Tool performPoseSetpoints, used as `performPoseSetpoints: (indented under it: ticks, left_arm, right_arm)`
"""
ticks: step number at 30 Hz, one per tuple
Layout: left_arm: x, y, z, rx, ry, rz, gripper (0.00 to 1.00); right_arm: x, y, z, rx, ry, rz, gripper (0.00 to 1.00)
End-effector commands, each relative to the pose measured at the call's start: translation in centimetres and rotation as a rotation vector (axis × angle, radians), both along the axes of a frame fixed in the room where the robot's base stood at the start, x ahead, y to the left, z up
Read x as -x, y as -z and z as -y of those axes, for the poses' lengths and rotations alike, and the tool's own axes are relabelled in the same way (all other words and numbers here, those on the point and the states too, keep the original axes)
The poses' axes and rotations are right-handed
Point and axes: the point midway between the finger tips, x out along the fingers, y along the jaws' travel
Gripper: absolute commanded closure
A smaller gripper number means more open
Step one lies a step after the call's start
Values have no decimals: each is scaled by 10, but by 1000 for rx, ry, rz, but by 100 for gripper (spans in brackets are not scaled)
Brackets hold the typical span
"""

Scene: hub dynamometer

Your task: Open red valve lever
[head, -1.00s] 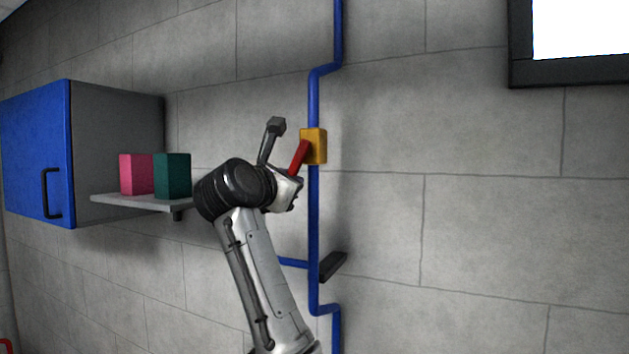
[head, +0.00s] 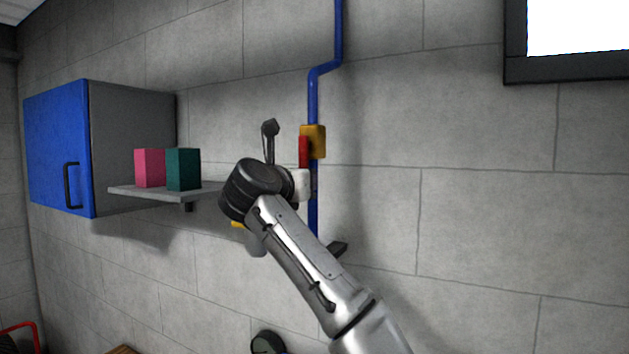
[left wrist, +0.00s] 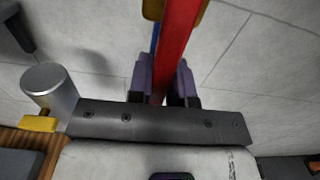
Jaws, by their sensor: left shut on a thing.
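The red valve lever (head: 303,152) points almost straight down from the yellow valve body (head: 316,140), close along the blue pipe (head: 312,95). My left gripper (head: 303,184) is at the lever's lower end, its fingers mostly hidden by my own wrist in the head view. In the left wrist view the red lever (left wrist: 178,40) runs between the two purple-grey fingers of the left gripper (left wrist: 162,85), which are shut on it. Part of the yellow body (left wrist: 152,10) shows behind the lever. My right gripper is not in view.
A blue-doored cabinet (head: 58,150) hangs at left. Beside it, a grey shelf (head: 150,195) bears a pink block (head: 149,167) and a green block (head: 183,169), close to my wrist. A dark handle (head: 338,248) sticks out lower on the pipe.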

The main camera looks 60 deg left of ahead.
Motion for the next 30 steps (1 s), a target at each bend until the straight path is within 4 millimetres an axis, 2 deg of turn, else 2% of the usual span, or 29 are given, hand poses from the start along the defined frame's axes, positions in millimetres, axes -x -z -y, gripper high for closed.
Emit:
performPoseSetpoints:
  ticks: [10,11,18,26,30]
  left_arm:
    - [1,-3,2,3,3,9,100]
    - [1,-3,2,3,3,9,79]
    - [1,-2,1,3,2,7,56]
    - [1,-1,1,3,1,5,55]
    - [10,0,7,1,1,8,55]
  right_arm:
    - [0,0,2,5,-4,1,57]
    - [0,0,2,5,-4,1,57]
    - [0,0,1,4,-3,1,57]
    - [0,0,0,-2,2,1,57]
    - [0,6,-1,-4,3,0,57]
